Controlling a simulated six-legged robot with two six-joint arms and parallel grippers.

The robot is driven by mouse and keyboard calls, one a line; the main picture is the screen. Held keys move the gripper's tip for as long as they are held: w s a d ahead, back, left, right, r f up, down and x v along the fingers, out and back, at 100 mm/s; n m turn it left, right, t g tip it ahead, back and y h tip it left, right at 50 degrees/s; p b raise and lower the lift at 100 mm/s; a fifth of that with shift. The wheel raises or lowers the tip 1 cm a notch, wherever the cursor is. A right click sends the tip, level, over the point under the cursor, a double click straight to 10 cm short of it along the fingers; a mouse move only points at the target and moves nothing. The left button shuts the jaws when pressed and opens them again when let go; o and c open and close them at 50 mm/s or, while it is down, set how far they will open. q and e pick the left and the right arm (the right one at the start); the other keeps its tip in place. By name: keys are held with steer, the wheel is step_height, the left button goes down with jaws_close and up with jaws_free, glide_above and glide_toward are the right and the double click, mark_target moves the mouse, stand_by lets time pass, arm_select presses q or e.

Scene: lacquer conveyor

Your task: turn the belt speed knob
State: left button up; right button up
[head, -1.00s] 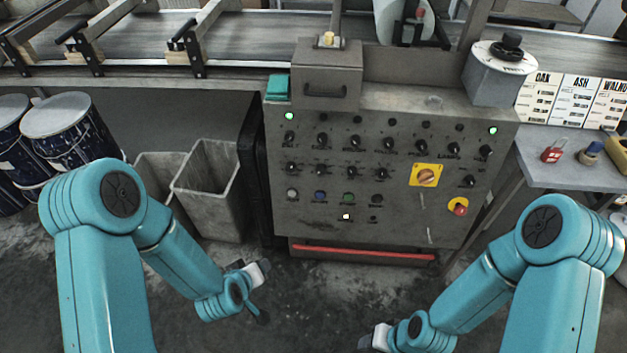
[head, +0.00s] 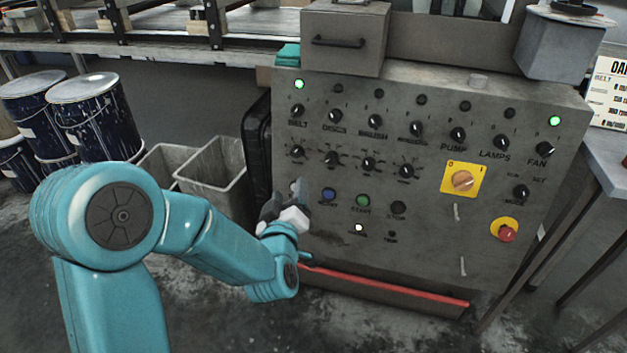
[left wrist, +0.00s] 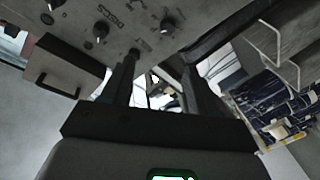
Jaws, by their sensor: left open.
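The grey control panel (head: 430,215) carries rows of black knobs. My left gripper (head: 284,203) is open and empty, low at the panel's left side, below both knobs. In the left wrist view, its dark fingers (left wrist: 158,85) reach toward the panel, with a knob (left wrist: 167,27) beyond them. My right gripper is out of view.
A box with a handle (head: 345,35) stands above. Grey bins (head: 215,170) and blue drums (head: 95,125) are at left. A red bar (head: 400,290) runs along the panel's bottom.

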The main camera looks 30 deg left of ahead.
arm_select(q)
step_height(320, 180, down, 2)
steer(key=b, duration=0.6)
glide_toward(296, 154)
steer(key=shift+t, duration=0.3)
steer(key=x, duration=0.8)
steer(key=shift+s+f, duration=0.1)
steer(key=shift+f, duration=0.15)
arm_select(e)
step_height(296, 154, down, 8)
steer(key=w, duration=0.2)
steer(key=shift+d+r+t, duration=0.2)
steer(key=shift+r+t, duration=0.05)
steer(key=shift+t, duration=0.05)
arm_select(q)
steer(key=c, duration=1)
